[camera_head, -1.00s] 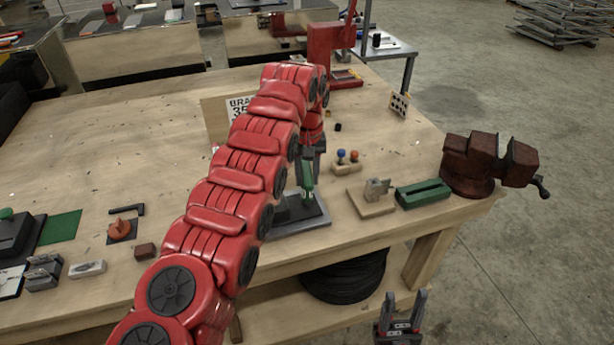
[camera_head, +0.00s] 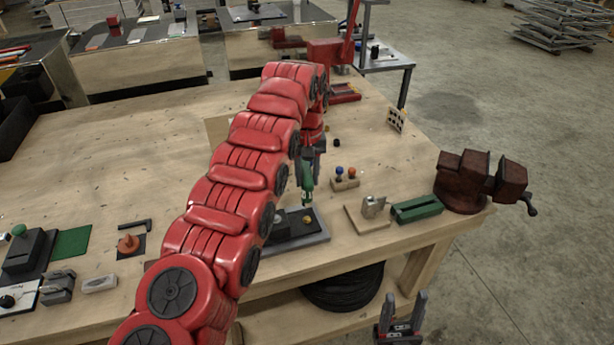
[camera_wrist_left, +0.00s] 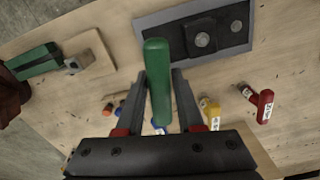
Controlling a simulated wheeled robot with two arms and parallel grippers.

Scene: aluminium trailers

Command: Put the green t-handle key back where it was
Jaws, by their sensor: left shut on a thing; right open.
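The green t-handle key (camera_head: 308,185) is in my left gripper (camera_head: 311,160), above the bench. In the left wrist view the green handle (camera_wrist_left: 157,80) stands between the fingers of the left gripper (camera_wrist_left: 157,76); the rest of the key is hidden. In the head view it is above a dark block on a grey plate (camera_head: 312,238). A small wooden block (camera_head: 345,184) with blue and orange handles is just right of it. My right gripper (camera_head: 404,298) is open and empty in front of the bench.
A wooden block with a metal clamp (camera_head: 368,212), a green block (camera_head: 416,209) and a rusty red vise (camera_head: 465,182) stand to the right. The left wrist view shows yellow (camera_wrist_left: 210,113) and red (camera_wrist_left: 264,106) handled pieces. A red press (camera_head: 328,52) stands behind.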

